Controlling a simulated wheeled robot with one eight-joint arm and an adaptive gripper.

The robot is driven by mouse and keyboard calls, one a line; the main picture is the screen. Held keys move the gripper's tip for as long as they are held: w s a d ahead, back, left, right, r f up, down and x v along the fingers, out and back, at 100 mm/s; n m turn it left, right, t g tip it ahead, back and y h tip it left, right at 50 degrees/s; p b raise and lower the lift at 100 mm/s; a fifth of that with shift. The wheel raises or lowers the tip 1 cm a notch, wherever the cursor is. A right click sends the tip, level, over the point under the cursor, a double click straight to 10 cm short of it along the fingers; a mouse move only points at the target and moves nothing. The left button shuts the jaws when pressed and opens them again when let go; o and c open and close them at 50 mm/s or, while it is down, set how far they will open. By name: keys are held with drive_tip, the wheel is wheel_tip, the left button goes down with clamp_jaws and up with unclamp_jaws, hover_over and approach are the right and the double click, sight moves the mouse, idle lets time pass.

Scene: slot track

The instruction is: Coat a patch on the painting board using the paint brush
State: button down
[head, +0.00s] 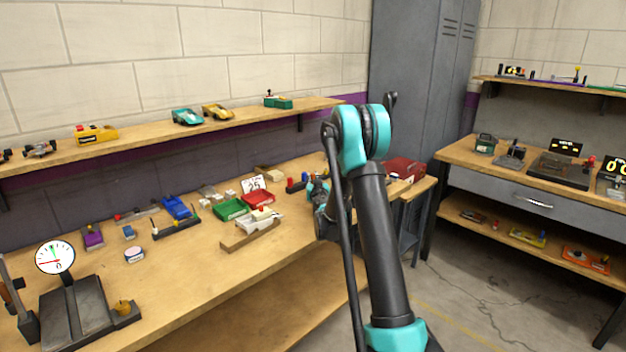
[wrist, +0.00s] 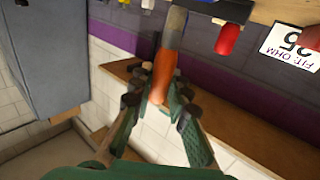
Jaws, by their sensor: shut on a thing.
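The paint brush (wrist: 166,62) has an orange-brown handle and a greyish upper section in the wrist view. My gripper (wrist: 162,88) is shut on its handle, with a dark green finger on either side. The brush's far end reaches the top edge of the wrist view, so I cannot see its tip fully. In the head view my gripper is small and partly hidden behind my arm, over the far end of the workbench (head: 215,270). I cannot make out the painting board for certain in either view.
A dark block with red and yellow parts (wrist: 228,38) is close to the brush in the wrist view. A card marked 25 (head: 255,184) stands by green (head: 231,208) and red bins. A wall shelf (head: 150,138) holds toy cars. A grey locker (head: 415,70) stands behind my arm.

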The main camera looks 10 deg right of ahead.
drive_tip(key=shift+f, duration=0.5)
idle(1.8)
drive_tip(key=shift+r, duration=0.1)
drive_tip(key=shift+r, duration=3.4)
drive_tip(key=s+d+f, duration=0.4)
drive_tip(key=s, duration=0.6)
drive_tip(key=w+a+r, duration=0.1)
drive_tip(key=w, duration=0.2)
drive_tip(key=w+a+r, duration=0.1)
drive_tip(key=w, duration=0.2)
drive_tip(key=w+a+r, duration=0.2)
drive_tip(key=w, duration=0.2)
drive_tip(key=shift+f, duration=3)
drive_tip(key=shift+f, duration=0.5)
